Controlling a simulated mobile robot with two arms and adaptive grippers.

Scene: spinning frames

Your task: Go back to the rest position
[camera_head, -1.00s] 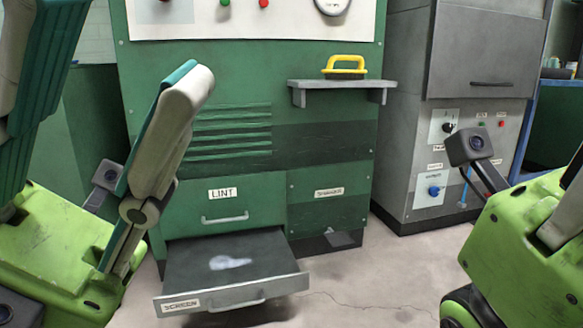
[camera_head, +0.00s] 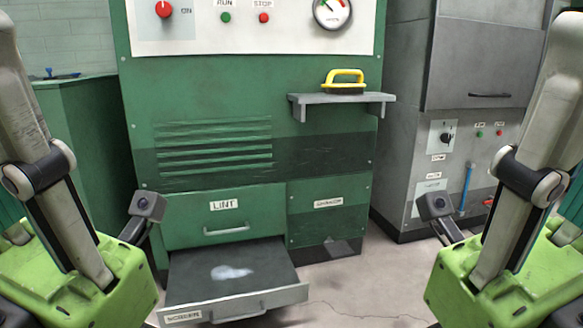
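My two arms stand at the left and right edges of the head view, roughly mirroring each other. Each shows pale links and a green part with a small dark camera on a stalk. No fingertips of either gripper show, so I cannot see whether they hold anything. In front of me is a green machine (camera_head: 240,100). Its low screen drawer (camera_head: 236,302) is pulled out, with a whitish patch (camera_head: 231,272) on its dark surface. The lint drawer (camera_head: 226,214) above it is shut.
A yellow-handled tool (camera_head: 345,80) sits on a grey shelf (camera_head: 340,98) jutting from the machine. A grey cabinet (camera_head: 475,60) stands to the right. Concrete floor (camera_head: 365,285) is clear right of the open drawer.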

